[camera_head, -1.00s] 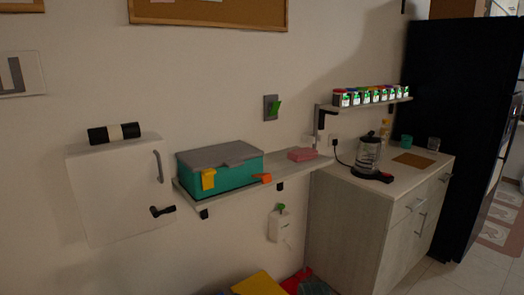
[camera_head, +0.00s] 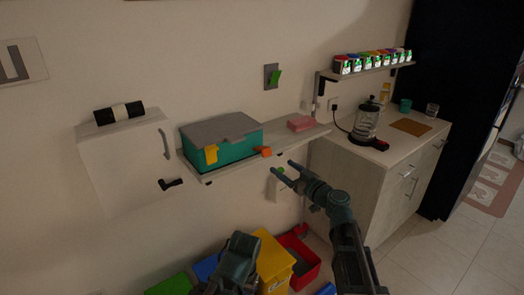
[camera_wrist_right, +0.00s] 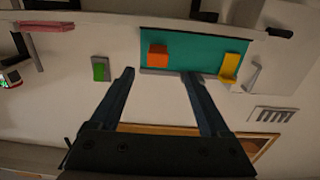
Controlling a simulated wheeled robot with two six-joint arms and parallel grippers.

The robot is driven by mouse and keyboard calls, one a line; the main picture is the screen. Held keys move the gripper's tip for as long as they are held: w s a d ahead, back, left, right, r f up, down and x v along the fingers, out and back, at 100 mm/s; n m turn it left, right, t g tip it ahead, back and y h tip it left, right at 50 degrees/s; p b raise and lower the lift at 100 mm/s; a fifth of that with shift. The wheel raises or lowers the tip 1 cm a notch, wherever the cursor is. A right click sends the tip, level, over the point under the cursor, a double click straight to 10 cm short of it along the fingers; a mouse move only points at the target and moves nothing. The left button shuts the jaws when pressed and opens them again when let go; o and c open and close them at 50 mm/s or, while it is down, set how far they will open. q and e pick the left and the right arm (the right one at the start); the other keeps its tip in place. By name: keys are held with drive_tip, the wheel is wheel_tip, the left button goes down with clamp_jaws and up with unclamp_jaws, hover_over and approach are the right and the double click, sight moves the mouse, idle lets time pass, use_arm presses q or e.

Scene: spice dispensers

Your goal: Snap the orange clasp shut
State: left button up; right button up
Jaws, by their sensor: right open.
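The teal box (camera_head: 238,147) with a grey lid (camera_head: 220,128) sits on the wall shelf, lid down. The orange clasp (camera_head: 265,152) is at the right end of its front and seems to jut outward; I cannot tell if it is latched. The yellow clasp (camera_head: 211,154) is at the left of the front. My right gripper (camera_head: 283,166) is open and empty, in front of and just below the orange clasp. In the right wrist view the open fingers (camera_wrist_right: 158,72) frame the orange clasp (camera_wrist_right: 158,55), apart from it.
A pink block (camera_head: 301,123) lies on the shelf right of the box. A white cabinet (camera_head: 125,160) is to the left. A counter (camera_head: 375,165) with a kettle (camera_head: 366,122) is to the right. Coloured bins (camera_head: 272,262) stand below. The space before the box is free.

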sight(266, 153)
drive_tip(key=x, duration=1.4)
drive_tip(key=shift+w+d+r, duration=0.15)
drive_tip(key=shift+d+r, duration=0.1)
drive_tip(key=shift+r, duration=0.05)
clamp_jaws()
idle(1.0)
